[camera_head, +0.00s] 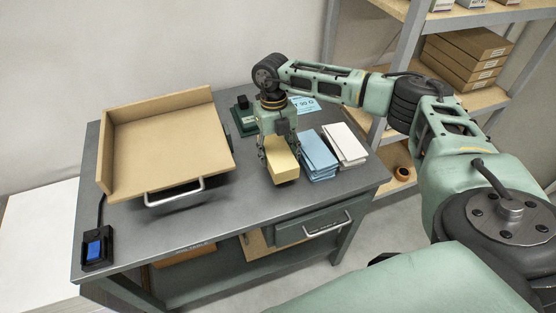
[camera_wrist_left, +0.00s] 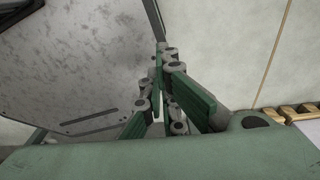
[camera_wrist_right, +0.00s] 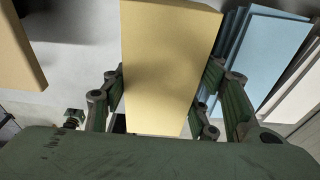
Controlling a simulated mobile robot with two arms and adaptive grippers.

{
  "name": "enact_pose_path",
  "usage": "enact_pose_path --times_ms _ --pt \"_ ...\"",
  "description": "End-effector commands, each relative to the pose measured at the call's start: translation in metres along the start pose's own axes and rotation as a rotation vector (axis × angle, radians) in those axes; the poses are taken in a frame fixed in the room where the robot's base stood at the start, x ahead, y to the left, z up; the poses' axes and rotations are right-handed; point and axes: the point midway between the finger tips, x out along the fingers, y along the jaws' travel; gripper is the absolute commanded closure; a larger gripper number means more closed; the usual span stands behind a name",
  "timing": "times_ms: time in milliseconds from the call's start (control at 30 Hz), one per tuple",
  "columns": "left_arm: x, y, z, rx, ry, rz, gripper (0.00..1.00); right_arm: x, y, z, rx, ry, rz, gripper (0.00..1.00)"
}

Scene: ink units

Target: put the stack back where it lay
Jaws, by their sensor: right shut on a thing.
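My right gripper (camera_head: 278,148) points down over the grey table and is shut on a yellow stack (camera_head: 283,168). In the right wrist view the yellow stack (camera_wrist_right: 168,60) sits between both fingers. I cannot tell whether its underside touches the table. A blue stack (camera_head: 318,158) lies just right of it, and a white stack (camera_head: 345,145) lies beyond the blue one; both stand apart from the gripper. My left gripper (camera_wrist_left: 166,60) shows only in the left wrist view, with its fingers together and nothing between them.
A tan tray (camera_head: 165,145) with raised sides and a metal handle covers the table's left part. A black device with a blue screen (camera_head: 95,249) is at the front left corner. A dark green device (camera_head: 243,117) and blue card (camera_head: 303,105) are behind the stacks. Shelves stand right.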

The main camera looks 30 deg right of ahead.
Motion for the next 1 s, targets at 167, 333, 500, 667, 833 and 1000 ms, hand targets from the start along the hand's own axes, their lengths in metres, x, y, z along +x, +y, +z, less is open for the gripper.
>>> enact_pose_path --times_ms 167,333,500,667,833,1000 --pt "-0.009 -0.001 -0.005 0.000 0.006 -0.001 1.00 0.025 0.000 0.002 0.001 0.005 -0.001 0.86" --pt "-0.010 -0.003 -0.011 -0.001 0.016 -0.003 1.00 0.036 -0.001 0.004 0.001 0.002 -0.001 0.86" --pt "-0.009 -0.006 -0.014 -0.003 0.020 -0.007 1.00 0.036 0.000 0.004 0.000 0.001 0.000 0.86" --pt "-0.007 -0.009 -0.013 -0.004 0.020 -0.010 1.00 0.040 -0.001 0.005 0.001 0.003 -0.001 0.45" --pt "-0.007 -0.009 -0.013 -0.004 0.019 -0.010 1.00 0.039 -0.001 0.004 0.000 0.003 -0.001 0.30" --pt "-0.007 -0.009 -0.012 -0.004 0.017 -0.010 1.00 0.039 -0.001 0.004 0.000 0.003 -0.001 0.27"
